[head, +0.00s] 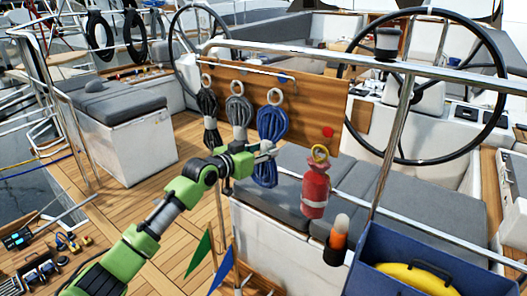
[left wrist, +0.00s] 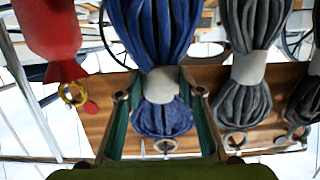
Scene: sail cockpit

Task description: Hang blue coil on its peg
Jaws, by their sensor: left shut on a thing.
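The blue coil (head: 272,124) is upright in front of the wooden board (head: 318,112), with a pale ring (head: 274,97) at its top. My left gripper (head: 263,150) is shut around its pale middle band. In the left wrist view, which looks upside down, the coil (left wrist: 162,117) sits between the two fingers (left wrist: 160,100), with its ring (left wrist: 165,146) near the board. The ring is close to the board, but I cannot tell whether it is on a peg. My right gripper is out of view.
A grey coil (head: 238,112) and a black coil (head: 208,104) hang to the left on the same board. A red bag (head: 315,190) hangs to the right. A steel rail (head: 350,62) runs above the board, and grey cushions (head: 285,190) lie below.

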